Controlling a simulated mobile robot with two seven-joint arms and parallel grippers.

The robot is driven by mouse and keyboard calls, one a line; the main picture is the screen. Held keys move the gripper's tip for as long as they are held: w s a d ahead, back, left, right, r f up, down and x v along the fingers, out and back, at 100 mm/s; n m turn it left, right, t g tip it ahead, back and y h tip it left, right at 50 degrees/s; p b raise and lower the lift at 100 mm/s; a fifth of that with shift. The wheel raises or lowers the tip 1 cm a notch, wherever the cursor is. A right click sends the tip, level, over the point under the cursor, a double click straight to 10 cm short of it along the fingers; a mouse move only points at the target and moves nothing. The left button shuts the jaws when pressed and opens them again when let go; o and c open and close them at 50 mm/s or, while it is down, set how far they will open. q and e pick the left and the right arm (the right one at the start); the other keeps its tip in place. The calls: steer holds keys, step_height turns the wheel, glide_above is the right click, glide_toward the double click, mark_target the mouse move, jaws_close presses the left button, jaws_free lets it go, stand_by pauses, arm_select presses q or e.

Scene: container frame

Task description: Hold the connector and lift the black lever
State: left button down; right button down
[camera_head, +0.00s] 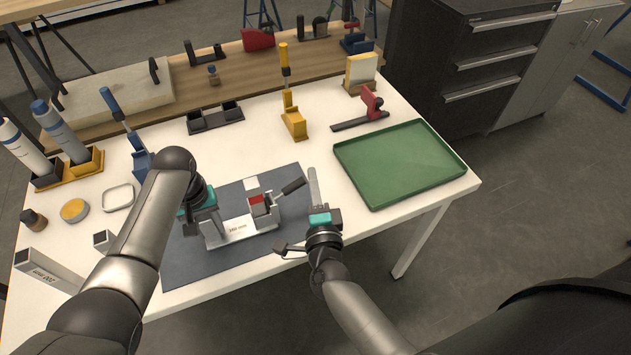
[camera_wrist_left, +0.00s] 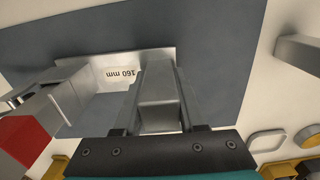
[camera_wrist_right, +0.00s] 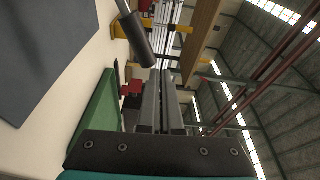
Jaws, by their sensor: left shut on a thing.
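The connector (camera_head: 240,230) is a silver frame marked 160 mm with a red block (camera_head: 257,205); it lies on the dark mat. In the left wrist view the connector (camera_wrist_left: 105,72) shows its label and the red block (camera_wrist_left: 22,140). My left gripper (camera_head: 212,226) is shut on the silver upright at the connector's left end; its fingers (camera_wrist_left: 158,85) flank that upright. The black lever (camera_head: 292,186) slants up to the right from the connector. My right gripper (camera_head: 313,184) has its fingers together and empty, just right of the lever. The lever (camera_wrist_right: 136,38) shows left of the fingers (camera_wrist_right: 162,100) in the right wrist view.
A green tray (camera_head: 398,162) stands right of the mat (camera_head: 185,262). A silver bar (camera_head: 45,270), a yellow-topped tin (camera_head: 74,210) and a white dish (camera_head: 118,198) are at the left.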

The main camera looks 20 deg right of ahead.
steer(key=shift+a+r+n, duration=0.35)
steer(key=shift+r+n, duration=0.05)
steer(key=shift+n, duration=0.2)
steer(key=shift+a+r+n, duration=0.4)
steer(key=shift+r+n, duration=0.05)
steer(key=shift+n, duration=0.25)
stand_by(1.4)
stand_by(0.5)
steer(key=d, duration=0.4)
steer(key=v, duration=0.9)
steer(key=shift+s+r+t, duration=0.2)
steer(key=shift+s+t, duration=0.05)
steer(key=shift+t, duration=0.05)
steer(key=shift+a, duration=0.15)
